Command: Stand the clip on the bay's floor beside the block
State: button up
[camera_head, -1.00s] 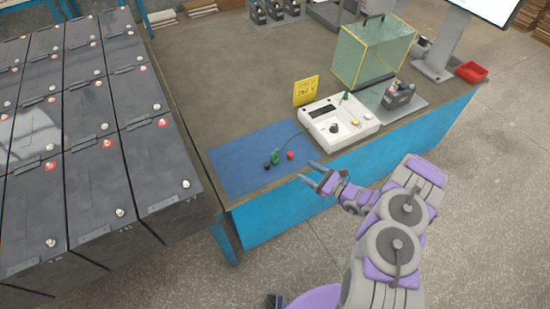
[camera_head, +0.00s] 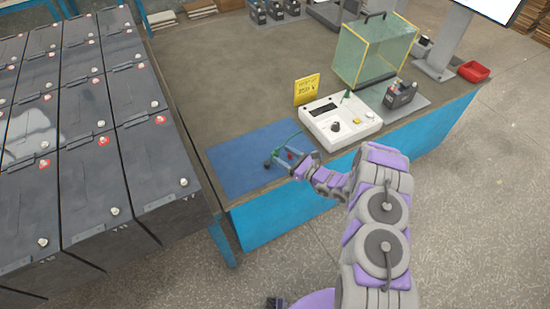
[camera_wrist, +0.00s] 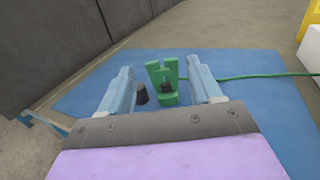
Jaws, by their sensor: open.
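The green clip (camera_wrist: 164,85) is on the blue mat, its cable running right. In the wrist view it shows between the fingers of my gripper (camera_wrist: 160,76), nearer the right one. My gripper is open with nothing clamped; in the head view it hangs low over the mat (camera_head: 275,160) and largely hides the clip. The bay appears to be the grey plate (camera_head: 420,102) at the bench's right, partly under a clear yellow-edged cover (camera_head: 365,62). The dark block (camera_head: 400,95) stands on that plate.
A black cap (camera_wrist: 142,94) lies between the fingers, left of the clip. A white meter box (camera_head: 340,122) and yellow sign (camera_head: 307,90) stand between mat and bay. A red tray (camera_head: 473,71) sits at the far right corner.

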aim_at(277, 152)
jog(key=b+x, duration=0.1)
jog(key=x, duration=0.3)
jog(key=shift+w+f+b, duration=0.15)
jog(key=shift+f+b, duration=0.1)
jog(key=shift+b, duration=0.1)
jog(key=shift+w+a+r, duration=0.1)
jog(key=shift+w+a, duration=0.15)
jog(key=shift+a, duration=0.15)
grip_shut()
